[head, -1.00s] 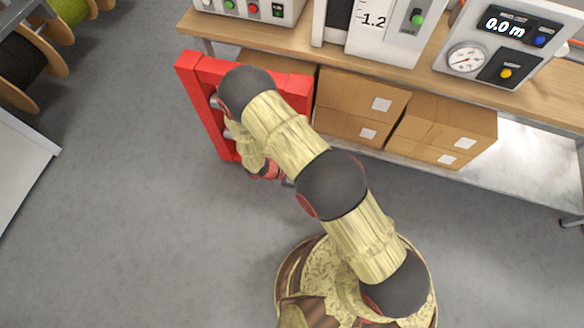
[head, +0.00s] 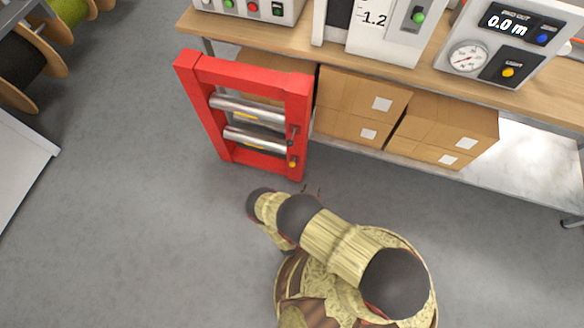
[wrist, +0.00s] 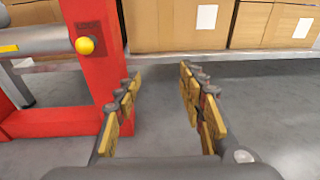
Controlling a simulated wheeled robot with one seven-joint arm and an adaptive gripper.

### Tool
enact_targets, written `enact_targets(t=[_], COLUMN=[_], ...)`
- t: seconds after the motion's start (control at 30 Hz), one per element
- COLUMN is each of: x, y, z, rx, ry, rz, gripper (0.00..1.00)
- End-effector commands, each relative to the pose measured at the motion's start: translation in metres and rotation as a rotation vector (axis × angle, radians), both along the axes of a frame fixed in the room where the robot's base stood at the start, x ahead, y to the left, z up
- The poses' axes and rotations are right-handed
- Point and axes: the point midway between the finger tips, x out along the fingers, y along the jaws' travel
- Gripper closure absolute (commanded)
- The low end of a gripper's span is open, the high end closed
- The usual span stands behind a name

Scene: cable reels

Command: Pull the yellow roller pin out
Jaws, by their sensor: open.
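The yellow roller pin (head: 292,164) is a small round knob on the right post of the red roller frame (head: 195,62). In the wrist view the yellow roller pin (wrist: 85,46) sits at the upper left, below a dark label on the red post, at the end of a steel roller (wrist: 40,38). My gripper (wrist: 158,80) is open and empty, with its fingers to the right of the pin and apart from it. In the head view my gripper (head: 312,190) shows only in small part, just below the frame's right post.
Cardboard boxes (head: 352,92) stand on the shelf under the wooden bench (head: 400,62) behind the frame. Cable reels (head: 30,65) stand at the far left. The grey floor (head: 130,200) left of the frame is clear.

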Motion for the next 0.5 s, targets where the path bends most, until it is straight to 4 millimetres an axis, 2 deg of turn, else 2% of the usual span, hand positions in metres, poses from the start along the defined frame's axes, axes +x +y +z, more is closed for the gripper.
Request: enact_targets(t=[0.03,0.1,0.2,0.3,0.5], x=[0.014,0.028,0.04,0.044,0.057], y=[0.023,0.049,0.078,0.093,0.09], z=[0.003,0.008,0.016,0.023,0.026], rx=[0.034,0.075,0.121,0.149,0.168], ry=[-0.033,-0.072,-0.12,-0.153,-0.172], rz=[0.052,0.124,0.208,0.263,0.257], gripper=[0.6,0.6,0.6,0.6,0.6])
